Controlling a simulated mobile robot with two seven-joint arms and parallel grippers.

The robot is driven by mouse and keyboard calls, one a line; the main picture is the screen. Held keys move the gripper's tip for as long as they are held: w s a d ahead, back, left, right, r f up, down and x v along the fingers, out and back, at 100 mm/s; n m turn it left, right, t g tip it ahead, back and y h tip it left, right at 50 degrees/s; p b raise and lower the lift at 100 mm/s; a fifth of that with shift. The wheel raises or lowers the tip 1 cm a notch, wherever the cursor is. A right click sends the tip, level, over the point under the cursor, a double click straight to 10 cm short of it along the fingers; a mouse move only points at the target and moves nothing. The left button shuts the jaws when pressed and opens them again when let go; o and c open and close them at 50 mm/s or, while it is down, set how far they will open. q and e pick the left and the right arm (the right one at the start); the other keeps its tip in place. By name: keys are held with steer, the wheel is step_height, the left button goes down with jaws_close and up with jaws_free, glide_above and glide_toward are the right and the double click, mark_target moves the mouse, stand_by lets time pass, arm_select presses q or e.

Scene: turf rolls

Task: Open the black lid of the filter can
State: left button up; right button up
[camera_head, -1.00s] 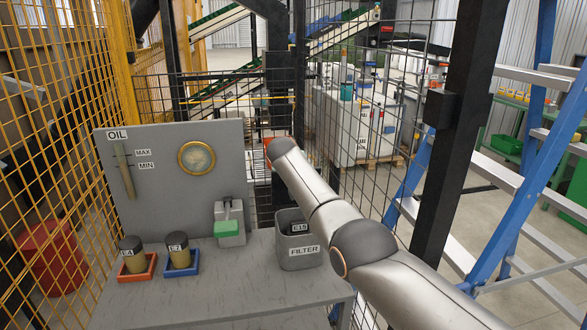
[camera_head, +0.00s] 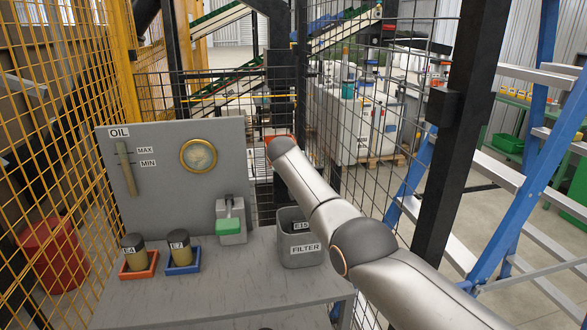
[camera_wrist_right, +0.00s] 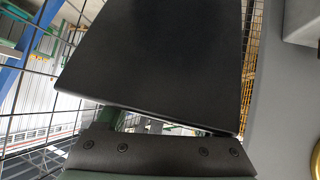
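The grey filter can (camera_head: 301,257), labelled FILTER, stands at the right of the grey bench. Its top looks open, with a dark piece labelled E15 (camera_head: 301,226) inside. My right arm crosses the head view beside and above the can; its hand is hidden there. In the right wrist view a broad black panel (camera_wrist_right: 160,60), which looks like the lid, fills the middle, close in front of my right gripper's bolted dark housing (camera_wrist_right: 160,153). The fingertips are hidden, so I cannot tell whether they touch or grip it. My left gripper is not in view.
A grey box with a green part (camera_head: 229,226) stands left of the can. The grey OIL board (camera_head: 175,205) rises behind. Wire mesh and a black post (camera_head: 460,120) bound the right side.

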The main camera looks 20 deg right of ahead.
steer(key=shift+f, duration=0.1)
steer(key=shift+a+r+p, duration=0.25)
steer(key=shift+r+p, duration=0.2)
steer(key=shift+r, duration=0.25)
steer(key=shift+s+a+r+p, duration=0.15)
steer(key=shift+r, duration=0.3)
steer(key=shift+s+a+r+p, duration=0.1)
steer(key=shift+a+r+p, duration=0.05)
steer(key=shift+r, duration=0.25)
steer(key=s+a+r, duration=0.2)
steer(key=a+r, duration=0.1)
steer(key=r, duration=0.7)
steer(key=shift+s+a+r, duration=0.15)
steer(key=shift+a+r, duration=0.1)
steer(key=b+v, duration=0.4)
steer(key=v, duration=0.8)
steer(key=shift+s+r, duration=0.15)
steer(key=shift+r, duration=0.05)
